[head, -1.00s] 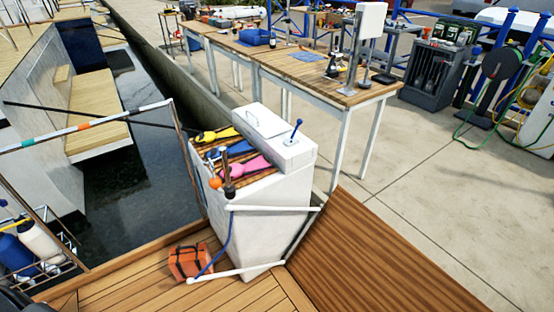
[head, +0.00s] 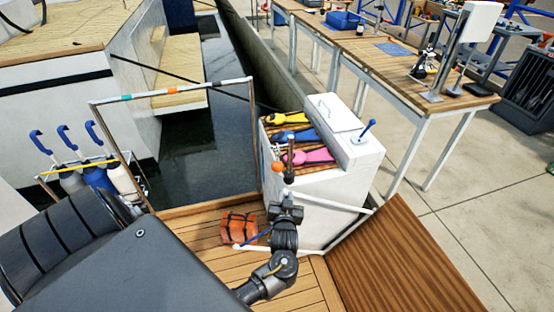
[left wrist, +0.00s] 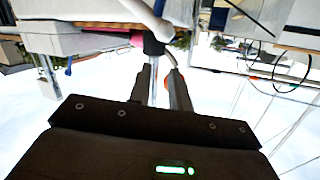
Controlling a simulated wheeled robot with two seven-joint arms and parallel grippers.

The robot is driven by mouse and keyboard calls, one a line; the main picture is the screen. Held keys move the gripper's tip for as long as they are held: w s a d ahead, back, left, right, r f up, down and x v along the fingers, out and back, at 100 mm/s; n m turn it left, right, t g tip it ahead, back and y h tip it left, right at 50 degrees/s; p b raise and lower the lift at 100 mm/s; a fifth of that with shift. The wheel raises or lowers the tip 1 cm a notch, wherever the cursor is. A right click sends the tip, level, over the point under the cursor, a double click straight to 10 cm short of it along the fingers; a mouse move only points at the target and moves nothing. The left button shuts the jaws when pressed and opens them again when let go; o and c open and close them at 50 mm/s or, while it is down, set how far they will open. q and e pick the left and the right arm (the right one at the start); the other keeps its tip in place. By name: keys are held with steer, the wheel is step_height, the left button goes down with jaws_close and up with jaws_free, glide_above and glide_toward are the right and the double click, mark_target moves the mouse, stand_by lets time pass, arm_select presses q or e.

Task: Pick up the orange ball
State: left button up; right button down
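The orange ball (head: 277,167) is small and sits at the left side of the white console (head: 335,190), beside a dark upright post with a brown top (head: 291,150). My left gripper (head: 289,193) is just below that post, a little below and right of the ball in the head view. I cannot clearly make out the ball in the left wrist view. My right gripper is not in view.
Yellow, blue and pink items (head: 307,156) lie on the console's slatted top. An orange bag (head: 238,228) sits on the wooden deck. A white rail (head: 330,203) and a blue hose run close to my left arm. A long wooden table (head: 400,60) stands behind.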

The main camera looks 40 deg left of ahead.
mark_target(277, 153)
arm_select(q)
step_height(277, 153, up, 10)
steer(key=a+f+n+y, duration=0.1)
steer(key=a+n+y, duration=0.1)
steer(key=n, duration=0.1)
steer(key=p+x, duration=0.1)
steer(key=x, duration=0.4)
steer(key=shift+w+a+r, duration=0.2)
steer(key=shift+a, duration=0.2)
steer(key=shift+w+a+r, duration=0.1)
steer(key=p+x, duration=0.1)
steer(key=x, duration=0.3)
steer(key=shift+a, duration=0.35)
steer(key=shift+w+a, duration=0.15)
steer(key=shift+c, duration=0.3)
jaws_close()
